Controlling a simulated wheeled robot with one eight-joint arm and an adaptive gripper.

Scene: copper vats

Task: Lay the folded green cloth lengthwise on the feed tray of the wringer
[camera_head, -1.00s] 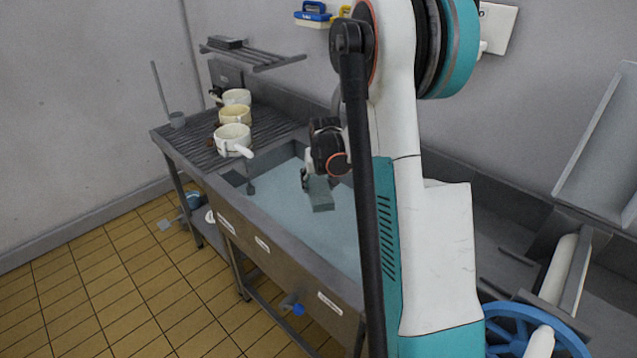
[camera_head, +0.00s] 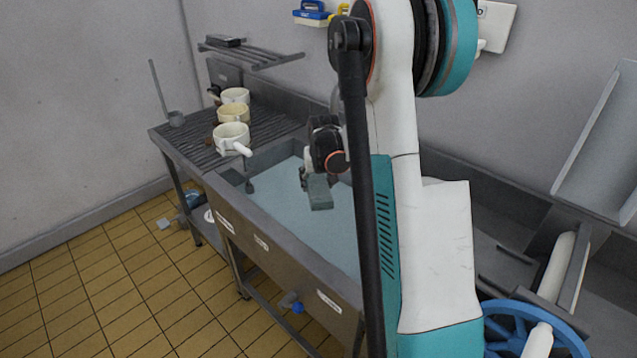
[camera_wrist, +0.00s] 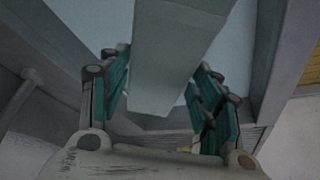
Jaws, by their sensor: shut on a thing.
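The folded green cloth (camera_head: 319,192) is a grey-green block that hangs from my gripper (camera_head: 309,177) over the water-filled sink. In the wrist view the cloth (camera_wrist: 172,60) runs up the middle between the two teal-padded fingers of my gripper (camera_wrist: 163,95), which is shut on it. The wringer shows at the lower right of the head view, with pale rollers (camera_head: 557,268) and a blue wheel (camera_head: 515,325). A pale sloping tray (camera_head: 607,150) stands above it at the right edge; I cannot tell whether it is the feed tray. My arm hides part of the sink.
The sink (camera_head: 290,245) has raised metal edges around the water. Several cream pots (camera_head: 231,136) stand on the ribbed drainboard (camera_head: 190,145) at the left. A wall rack (camera_head: 252,55) hangs above. The tiled floor (camera_head: 110,290) in front is largely clear.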

